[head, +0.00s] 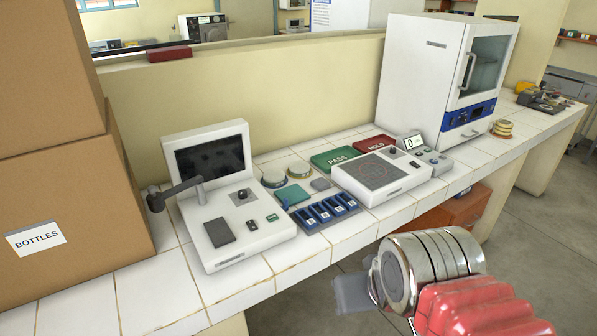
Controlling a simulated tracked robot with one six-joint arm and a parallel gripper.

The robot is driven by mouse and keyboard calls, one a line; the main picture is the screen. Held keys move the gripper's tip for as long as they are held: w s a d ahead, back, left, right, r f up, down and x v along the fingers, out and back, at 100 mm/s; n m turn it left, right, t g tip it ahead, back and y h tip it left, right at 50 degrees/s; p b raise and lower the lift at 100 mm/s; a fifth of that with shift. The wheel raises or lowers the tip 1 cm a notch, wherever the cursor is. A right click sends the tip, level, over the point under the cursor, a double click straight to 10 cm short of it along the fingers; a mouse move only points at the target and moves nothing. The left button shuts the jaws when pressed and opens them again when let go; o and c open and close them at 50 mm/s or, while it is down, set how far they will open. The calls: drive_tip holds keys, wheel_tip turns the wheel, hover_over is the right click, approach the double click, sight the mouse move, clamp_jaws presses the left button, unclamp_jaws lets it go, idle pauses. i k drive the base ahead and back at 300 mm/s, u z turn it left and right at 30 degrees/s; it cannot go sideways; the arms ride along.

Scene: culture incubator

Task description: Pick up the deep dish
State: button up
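Two round, pale-lidded dishes stand side by side on the white tiled bench, behind the blue slotted rack. The left dish (274,177) is close to the white device with the screen. The right dish (300,173) looks a little taller, but I cannot tell for sure which is the deep dish. My gripper (352,294) is at the lower right, in front of the bench edge and apart from both dishes. Its grey fingers are blurred and partly hidden by my wrist, so their opening does not show. I see nothing held in it.
A screened device (240,225) stands left of the dishes. A blue rack (325,211), green PASS tray (335,158), red HOLD tray (375,144) and white gridded device (382,175) surround them. An incubator (425,75) and a dish stack (502,128) are further right. Cardboard boxes (70,200) block the left.

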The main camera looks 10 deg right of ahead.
sight(292, 174)
drive_tip(key=u, duration=4.65)
drive_tip(key=k, duration=0.7)
drive_tip(key=u, duration=0.1)
